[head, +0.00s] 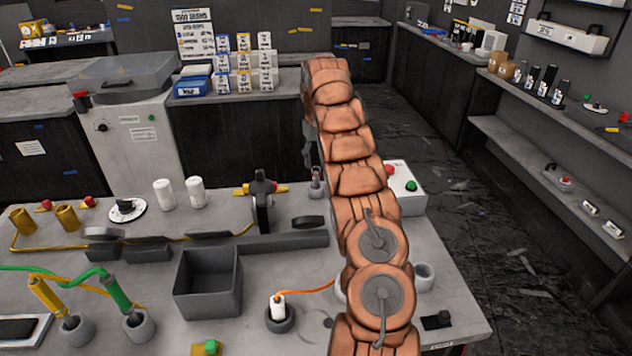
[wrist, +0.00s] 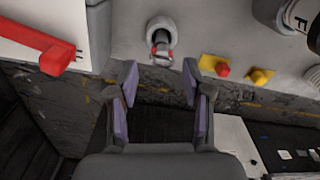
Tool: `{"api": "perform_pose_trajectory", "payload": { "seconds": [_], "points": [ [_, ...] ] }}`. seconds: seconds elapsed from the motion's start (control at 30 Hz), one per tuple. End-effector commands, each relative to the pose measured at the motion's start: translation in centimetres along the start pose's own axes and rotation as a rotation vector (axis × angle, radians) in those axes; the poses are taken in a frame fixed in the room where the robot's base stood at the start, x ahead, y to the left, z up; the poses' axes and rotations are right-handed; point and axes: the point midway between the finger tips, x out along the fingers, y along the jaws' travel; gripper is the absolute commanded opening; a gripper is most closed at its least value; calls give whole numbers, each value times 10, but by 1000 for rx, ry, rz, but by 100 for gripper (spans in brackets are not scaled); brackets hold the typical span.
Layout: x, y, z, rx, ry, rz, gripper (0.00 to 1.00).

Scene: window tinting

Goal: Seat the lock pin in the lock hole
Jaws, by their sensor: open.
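In the wrist view a small grey metal pin with a red band (wrist: 161,46) sits at a pale round collar (wrist: 162,28) on a light grey surface. It looks like the lock pin in a holder, but I cannot tell for sure. My gripper (wrist: 161,72) is open and empty, its two purple-padded fingers apart just below the pin and not visibly touching it. In the head view my copper-coloured arm hides most of the gripper. A small upright part with a reddish piece (head: 316,178) stands just left of the arm. I cannot pick out the lock hole with certainty.
The bench holds an open dark bin (head: 207,284), a white plug with an orange cable (head: 278,308), a grey cup (head: 424,277) and a control box with buttons (head: 404,189). In the wrist view a red handle (wrist: 57,58) is at left and yellow plates (wrist: 215,66) at right.

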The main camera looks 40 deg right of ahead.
Motion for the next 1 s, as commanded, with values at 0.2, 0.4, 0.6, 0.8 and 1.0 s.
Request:
{"api": "perform_pose_trajectory", "payload": {
  "seconds": [0.2,0.4,0.6,0.8,1.0],
  "points": [
    [12,1,1,2,-1,1,49],
    [26,0,0,4,-2,1,49],
    [49,-1,-1,3,-1,-1,49],
    [62,-2,-1,2,-1,0,49],
    [63,-2,-2,2,1,0,49]
  ]
}}
